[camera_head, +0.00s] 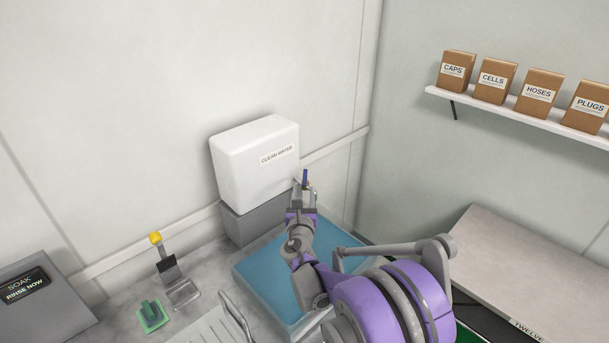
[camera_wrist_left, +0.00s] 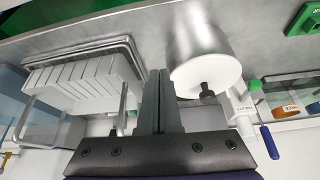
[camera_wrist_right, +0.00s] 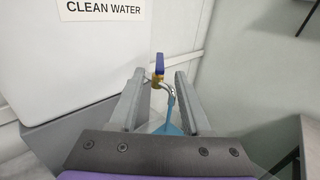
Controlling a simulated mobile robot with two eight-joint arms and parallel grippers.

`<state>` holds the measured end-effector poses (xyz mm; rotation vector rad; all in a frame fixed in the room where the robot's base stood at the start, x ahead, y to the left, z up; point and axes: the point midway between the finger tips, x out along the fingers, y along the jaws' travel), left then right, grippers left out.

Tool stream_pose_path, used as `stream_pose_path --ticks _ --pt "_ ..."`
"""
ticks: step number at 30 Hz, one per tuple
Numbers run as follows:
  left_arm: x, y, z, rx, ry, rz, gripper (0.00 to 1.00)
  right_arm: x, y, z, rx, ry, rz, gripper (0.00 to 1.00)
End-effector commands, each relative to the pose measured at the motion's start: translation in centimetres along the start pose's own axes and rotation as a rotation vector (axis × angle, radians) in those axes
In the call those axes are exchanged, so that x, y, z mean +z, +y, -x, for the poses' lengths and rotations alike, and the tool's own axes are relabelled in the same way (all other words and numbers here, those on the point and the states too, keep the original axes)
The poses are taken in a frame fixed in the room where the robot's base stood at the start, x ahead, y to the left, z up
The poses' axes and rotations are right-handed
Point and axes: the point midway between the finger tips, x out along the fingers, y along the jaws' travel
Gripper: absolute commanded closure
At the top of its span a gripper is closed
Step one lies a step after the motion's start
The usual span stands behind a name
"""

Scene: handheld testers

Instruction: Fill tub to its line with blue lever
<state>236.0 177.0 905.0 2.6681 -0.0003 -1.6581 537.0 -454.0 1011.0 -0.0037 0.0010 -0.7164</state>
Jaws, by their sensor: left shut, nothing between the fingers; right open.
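The clear tub (camera_head: 245,282) stands on the counter with blue water in it, partly hidden by my right arm. I cannot make out its fill line. The white clean water tank (camera_head: 240,165) stands on a grey block behind the tub. The blue lever (camera_head: 305,177) points upright on a brass tap, and in the right wrist view the lever (camera_wrist_right: 159,63) shows between and beyond the fingertips. My right gripper (camera_wrist_right: 162,76) is open around the line to the tap. Blue shows below the spout; I cannot tell whether it is a stream. My left gripper (camera_wrist_left: 158,72) is shut and empty.
A yellow-knobbed lever (camera_head: 155,239) and a green switch (camera_head: 152,314) stand left of the tub. A grey soak box (camera_head: 40,305) is at the far left. A shelf (camera_head: 520,104) with labelled boxes hangs at the right. A metal cylinder (camera_wrist_left: 205,60) is close to my left gripper.

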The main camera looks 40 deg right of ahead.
Motion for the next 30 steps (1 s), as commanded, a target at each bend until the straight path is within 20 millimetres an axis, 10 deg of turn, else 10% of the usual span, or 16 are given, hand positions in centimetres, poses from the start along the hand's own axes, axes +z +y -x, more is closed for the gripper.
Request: stream_pose_path --ticks 15,28,30 --pt "-1.1 0.0 1.3 0.0 0.008 0.0 1.0 0.2 0.0 -8.8 -0.001 -0.001 -0.005 0.53" --pt "-1.2 0.0 1.4 0.0 0.009 0.0 1.0 0.0 0.0 -9.8 -0.001 -0.001 -0.004 0.53" --pt "-1.2 0.0 1.4 0.0 0.009 0.0 1.0 0.0 0.0 -9.8 -0.001 -0.001 -0.004 0.65"
